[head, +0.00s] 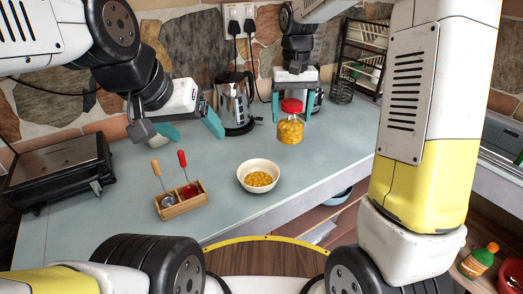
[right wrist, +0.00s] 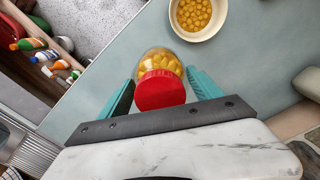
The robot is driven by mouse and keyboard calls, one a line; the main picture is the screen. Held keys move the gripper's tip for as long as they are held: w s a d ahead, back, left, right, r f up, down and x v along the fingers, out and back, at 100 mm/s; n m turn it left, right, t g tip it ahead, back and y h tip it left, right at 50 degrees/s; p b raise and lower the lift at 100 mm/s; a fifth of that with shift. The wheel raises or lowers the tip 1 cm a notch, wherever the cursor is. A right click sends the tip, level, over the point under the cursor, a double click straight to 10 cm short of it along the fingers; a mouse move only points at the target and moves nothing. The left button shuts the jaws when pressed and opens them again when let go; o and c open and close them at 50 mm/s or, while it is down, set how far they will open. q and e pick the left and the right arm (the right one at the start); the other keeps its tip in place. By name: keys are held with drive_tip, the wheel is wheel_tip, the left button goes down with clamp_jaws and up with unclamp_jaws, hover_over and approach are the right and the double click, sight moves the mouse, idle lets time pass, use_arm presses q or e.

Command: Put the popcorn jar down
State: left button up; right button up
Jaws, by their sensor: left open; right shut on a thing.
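The popcorn jar (head: 290,131) is clear with yellow kernels inside and a red lid. It is upright near the right side of the counter (head: 226,160) in the head view. My right gripper (head: 292,112) comes down from above and is shut on the jar, with one teal finger on each side. The right wrist view also shows the jar (right wrist: 160,65) between the fingers. I cannot tell whether its base touches the counter. My left gripper (head: 190,130) is open and empty over the back left of the counter.
A cream bowl (head: 244,183) of yellow kernels stands in front of the jar. A wooden holder (head: 182,208) with two handled tools is to its left. A kettle (head: 233,98), a black grill (head: 60,172) and a wire rack (head: 345,75) stand further off. The counter's front edge is near.

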sight(289, 141)
wheel_tip(289, 141, down, 10)
drive_tip(key=shift+w+r, duration=0.1)
idle(0.4)
drive_tip(key=o, duration=2.1)
